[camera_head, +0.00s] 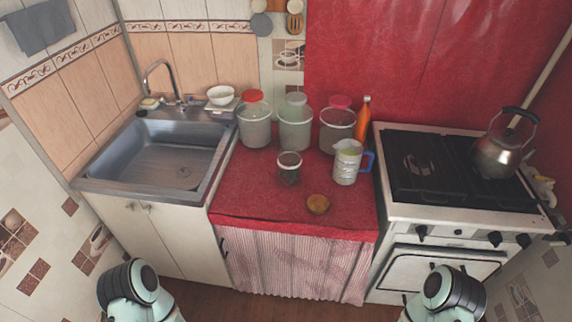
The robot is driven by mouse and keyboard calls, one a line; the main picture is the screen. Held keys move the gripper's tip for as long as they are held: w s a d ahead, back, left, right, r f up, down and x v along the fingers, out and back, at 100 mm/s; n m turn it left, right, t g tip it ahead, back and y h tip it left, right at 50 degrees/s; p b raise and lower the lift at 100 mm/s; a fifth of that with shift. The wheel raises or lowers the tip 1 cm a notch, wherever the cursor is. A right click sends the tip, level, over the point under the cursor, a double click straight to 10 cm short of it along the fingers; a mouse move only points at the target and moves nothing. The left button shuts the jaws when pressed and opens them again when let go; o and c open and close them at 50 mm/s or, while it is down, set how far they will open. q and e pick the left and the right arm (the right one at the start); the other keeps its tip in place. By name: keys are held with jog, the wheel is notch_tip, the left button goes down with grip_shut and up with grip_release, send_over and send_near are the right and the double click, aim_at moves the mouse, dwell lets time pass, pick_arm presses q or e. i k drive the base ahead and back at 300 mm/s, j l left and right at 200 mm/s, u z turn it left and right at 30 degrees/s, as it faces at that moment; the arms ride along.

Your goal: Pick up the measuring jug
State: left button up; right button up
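The measuring jug (346,163) is white with coloured markings and a blue handle on its right side. It stands upright on the red oilcloth counter (250,196), near the counter's right edge beside the stove. Parts of my two arms show at the bottom left and bottom right of the head view, in front of and below the counter, well apart from the jug. Neither gripper's fingers can be seen.
Jars with red, pale and pink lids (295,128) and an orange bottle (363,118) stand behind the jug. A glass jar (289,168) is to its left, a round brown item (318,204) in front. The stove (440,205) with a kettle (497,155) is right; the sink (160,160) is left.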

aim_at(349, 153)
jog(key=i+l+u, duration=0.1)
jog(key=l+u, duration=0.65)
jog(key=l, duration=0.25)
